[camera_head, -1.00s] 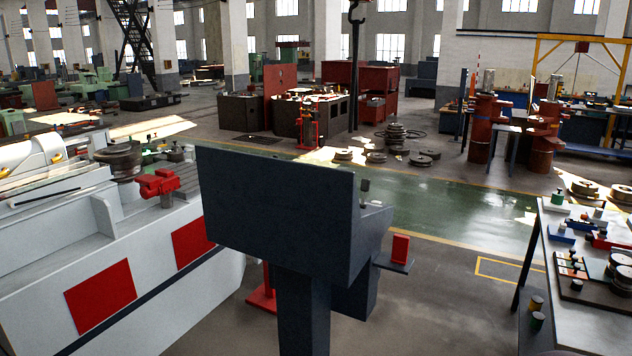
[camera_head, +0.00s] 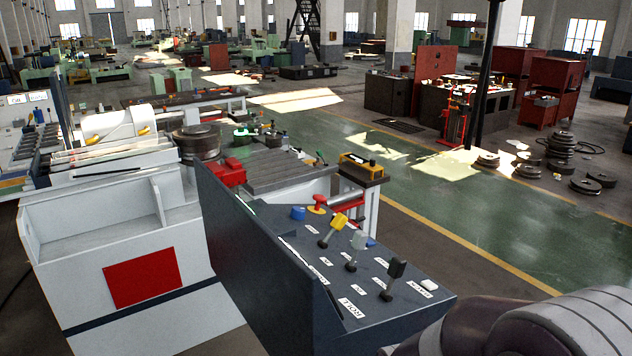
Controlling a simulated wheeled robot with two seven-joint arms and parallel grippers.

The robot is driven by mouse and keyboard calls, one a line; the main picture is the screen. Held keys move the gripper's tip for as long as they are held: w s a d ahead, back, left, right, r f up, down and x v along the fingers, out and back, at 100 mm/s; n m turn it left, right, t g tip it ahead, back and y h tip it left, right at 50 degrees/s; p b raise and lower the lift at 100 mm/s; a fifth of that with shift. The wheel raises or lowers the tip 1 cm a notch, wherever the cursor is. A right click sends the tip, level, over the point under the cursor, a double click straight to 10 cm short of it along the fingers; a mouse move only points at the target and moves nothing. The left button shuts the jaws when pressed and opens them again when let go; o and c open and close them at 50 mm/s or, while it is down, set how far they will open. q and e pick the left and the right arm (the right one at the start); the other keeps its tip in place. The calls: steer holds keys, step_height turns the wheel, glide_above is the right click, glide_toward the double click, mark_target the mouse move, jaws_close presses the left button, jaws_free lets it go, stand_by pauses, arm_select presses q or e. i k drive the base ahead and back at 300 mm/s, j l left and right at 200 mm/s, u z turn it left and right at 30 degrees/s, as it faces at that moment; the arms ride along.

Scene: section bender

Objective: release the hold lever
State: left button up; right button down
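A dark blue control console (camera_head: 415,308) stands in the middle, its sloped top facing me. It carries three levers in a row: a yellow-handled lever (camera_head: 337,226), a pale grey-handled lever (camera_head: 356,247) and a black-handled lever (camera_head: 394,275). White labels lie beside them, too small to read surely, so I cannot tell which is the hold lever. The yellow handle leans to the right; the other two stand nearly upright. Neither gripper is in view. Part of my own arm shows at the bottom right, close to the console's right corner, apart from the levers.
A red mushroom button (camera_head: 318,203), a blue knob (camera_head: 298,213) and a white button (camera_head: 429,285) share the console top. The white bending machine (camera_head: 90,275) stands left. Beyond the console is open green floor (camera_head: 440,210), with disc stacks (camera_head: 561,150) at the right.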

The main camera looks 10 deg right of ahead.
mark_target(338, 220)
steer(key=i+l+u, duration=0.25)
steer(key=l, duration=0.25)
steer(key=l+u, duration=0.25)
steer(key=l, duration=0.25)
steer(key=l+u, duration=0.25)
steer(key=l, duration=0.3)
steer(key=l+u, duration=0.25)
steer(key=l, duration=0.3)
steer(key=k+l+u, duration=0.1)
steer(key=l+u, duration=0.15)
steer(key=l, duration=0.3)
steer(key=k+l+u, duration=0.1)
steer(key=l+u, duration=0.15)
steer(key=l, duration=0.25)
steer(key=k+l+u, duration=0.25)
steer(key=l, duration=0.3)
steer(key=l+u, duration=0.35)
steer(key=l, duration=0.2)
steer(key=l+u, duration=0.4)
steer(key=l, duration=0.2)
